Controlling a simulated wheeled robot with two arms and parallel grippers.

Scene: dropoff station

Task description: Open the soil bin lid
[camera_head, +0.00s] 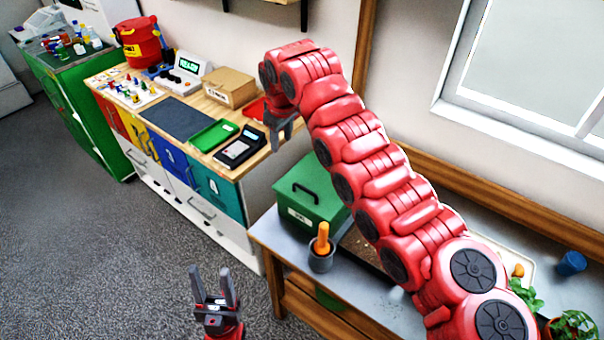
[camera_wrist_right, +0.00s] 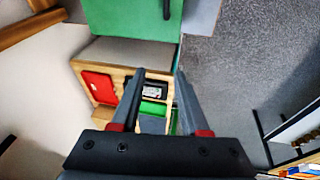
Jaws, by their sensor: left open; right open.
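The soil bin (camera_head: 316,205) is a green box with a pale label on its front, standing on the grey bench. Its green lid (camera_head: 318,181) is closed and carries a dark handle (camera_head: 304,191). My right gripper (camera_head: 280,143) is open and empty, up and to the left of the bin, apart from the handle. In the right wrist view the green bin (camera_wrist_right: 130,18) shows at the top edge with its dark handle (camera_wrist_right: 167,8), beyond the open fingers (camera_wrist_right: 160,75). My left gripper (camera_head: 214,280) is open and empty, low over the floor.
A grey pot with an orange-handled tool (camera_head: 321,262) stands close in front of the bin. The drawer counter (camera_head: 246,172) holds a card terminal (camera_head: 240,149), a green tray (camera_head: 213,135) and a cardboard box (camera_head: 230,88). My right arm hides part of the bench. Plants stand at right.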

